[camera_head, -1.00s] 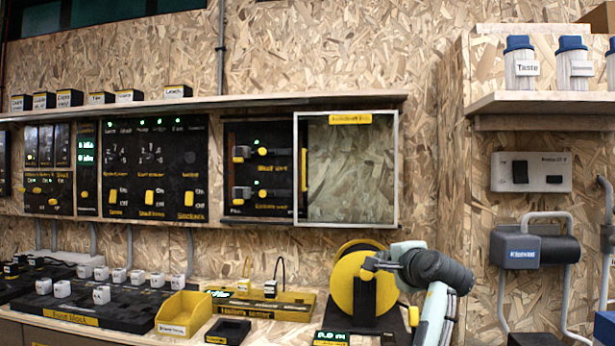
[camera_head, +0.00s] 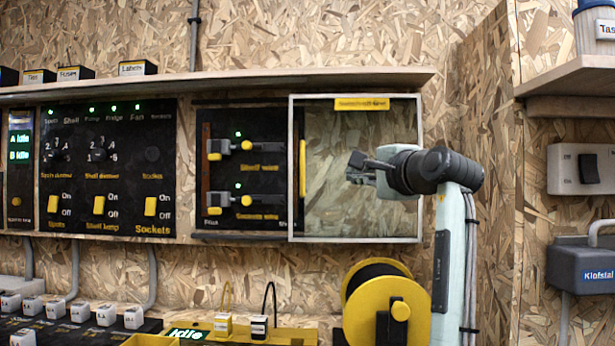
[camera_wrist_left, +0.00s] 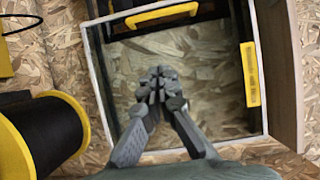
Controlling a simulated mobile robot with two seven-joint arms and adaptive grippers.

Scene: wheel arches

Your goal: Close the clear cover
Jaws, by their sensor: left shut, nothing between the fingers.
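The clear cover (camera_head: 345,205) is a see-through panel in a pale frame. It stands mostly to the right of the black switch panel (camera_head: 265,215) and overlaps only its right edge, so the two levers (camera_head: 232,148) on that panel are uncovered. A yellow upright handle (camera_head: 303,168) is near the cover's left edge; it also shows in the left wrist view (camera_wrist_left: 160,16). My left gripper (camera_head: 356,170) is in front of the cover, right of the handle and apart from it. Its fingers (camera_wrist_left: 159,84) are shut and empty. My right gripper is not in view.
A wooden shelf (camera_head: 230,84) runs just above the panels. A yellow reel (camera_head: 388,305) stands below the cover, near my left arm. A wooden side wall with a grey switch box (camera_head: 585,170) is at the right.

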